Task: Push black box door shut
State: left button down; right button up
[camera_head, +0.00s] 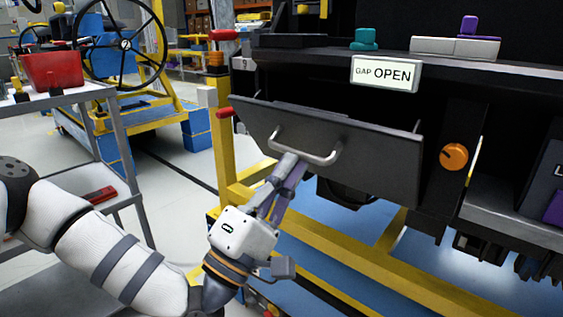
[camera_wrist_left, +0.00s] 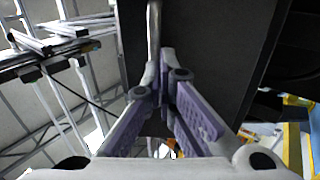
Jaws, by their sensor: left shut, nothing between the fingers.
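The black box door (camera_head: 375,165) is a dark panel with a silver bar handle (camera_head: 312,156). It hangs tilted outward, its top edge standing off the dark housing. A sign (camera_head: 386,74) above it reads "GAP OPEN". My left gripper (camera_head: 290,160) is shut and empty, its fingertips at the left part of the handle, in front of the door. In the left wrist view the fingertips (camera_wrist_left: 167,62) are close together beside the handle bar (camera_wrist_left: 153,30), with the door (camera_wrist_left: 215,50) behind. Whether they touch the handle or door is unclear. My right gripper is not in view.
An orange knob (camera_head: 454,157) sits right of the door. A yellow frame (camera_head: 225,150) with a red-tipped lever stands at its left. A grey cart (camera_head: 115,100) with a red bin (camera_head: 52,71) is further left. Teal and purple blocks rest on the ledge above.

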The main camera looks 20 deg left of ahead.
aim_at(304, 126)
pick_arm(q)
jog(key=w+r+g+p, duration=0.1)
jog(key=r+p, duration=0.1)
jog(key=p, duration=0.1)
jog(key=w+r+g+p, duration=0.1)
jog(key=p, duration=0.1)
jog(key=w+d+r+g+y+p, duration=0.1)
jog(key=r+p, duration=0.1)
jog(key=p, duration=0.1)
jog(key=shift+r+p, duration=0.35)
jog(key=shift+w+d+g, duration=0.15)
jog(key=shift+w+g, duration=0.05)
jog(key=shift+g, duration=0.1)
jog(key=shift+w+d+p, duration=0.15)
jog(key=shift+w+p, duration=0.35)
jog(key=shift+p, duration=0.1)
jog(key=shift+w+r, duration=0.1)
jog(key=shift+r, duration=0.05)
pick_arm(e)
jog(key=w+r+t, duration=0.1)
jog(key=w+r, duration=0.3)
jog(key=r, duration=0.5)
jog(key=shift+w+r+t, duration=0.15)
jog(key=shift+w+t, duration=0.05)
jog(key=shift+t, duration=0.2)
pick_arm(q)
jog(key=shift+r, duration=0.15)
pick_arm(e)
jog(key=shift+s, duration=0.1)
